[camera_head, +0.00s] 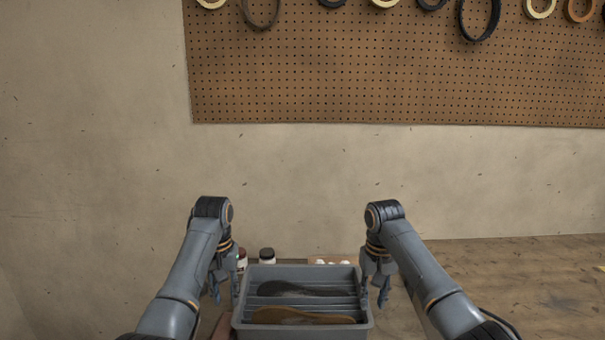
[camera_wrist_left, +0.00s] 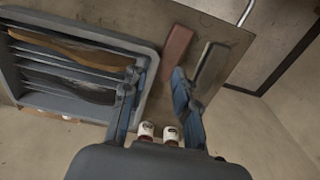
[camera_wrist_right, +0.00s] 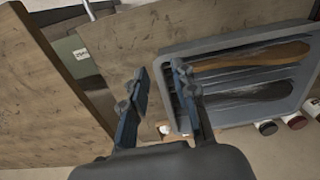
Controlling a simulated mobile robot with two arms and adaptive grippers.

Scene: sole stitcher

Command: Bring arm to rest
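My left gripper (camera_head: 225,290) hangs pointing down at the left side of a grey tray (camera_head: 364,327). In the left wrist view its fingers (camera_wrist_left: 154,82) are apart with nothing between them. My right gripper (camera_head: 375,293) hangs pointing down at the tray's right side. In the right wrist view its fingers (camera_wrist_right: 159,70) are also apart and empty, and one finger overlaps the tray's edge in the picture. I cannot tell whether either gripper touches the tray.
The ribbed tray holds a brown sole (camera_head: 305,316) and a dark sole (camera_head: 300,289). Small jars (camera_head: 267,255) stand behind it. A reddish block (camera_wrist_left: 177,47) and a dark bar (camera_wrist_left: 208,66) lie beside it. A pegboard (camera_head: 400,80) hangs on the wall. The wooden surface (camera_head: 540,285) at right is largely clear.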

